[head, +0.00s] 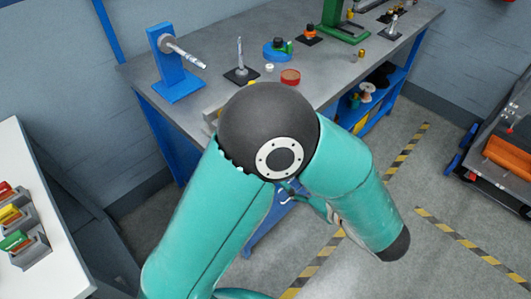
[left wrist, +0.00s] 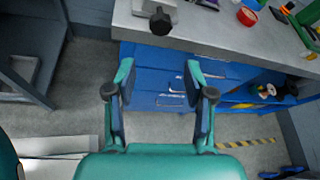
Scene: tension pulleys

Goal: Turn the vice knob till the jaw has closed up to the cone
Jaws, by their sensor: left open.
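The black vice knob (left wrist: 160,20) shows at the front edge of the bench in the left wrist view. A pale grey block, apparently part of the vice (left wrist: 158,6), is behind it and cut by the top of the picture. My left gripper (left wrist: 159,76) is open and empty, with its two fingers apart. It is short of the knob, with a clear gap between the fingertips and the knob. In the head view my arm's dark elbow hides most of the vice area. I cannot make out the jaw or the cone. My right gripper is not in view.
The grey bench top (head: 215,95) carries a blue stand with a rod (head: 171,68), a black-based pin (head: 241,72) and a red dish (head: 290,76). Blue drawers (left wrist: 160,85) lie below. A white table (head: 45,190) stands at left. Floor in front of the bench is open.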

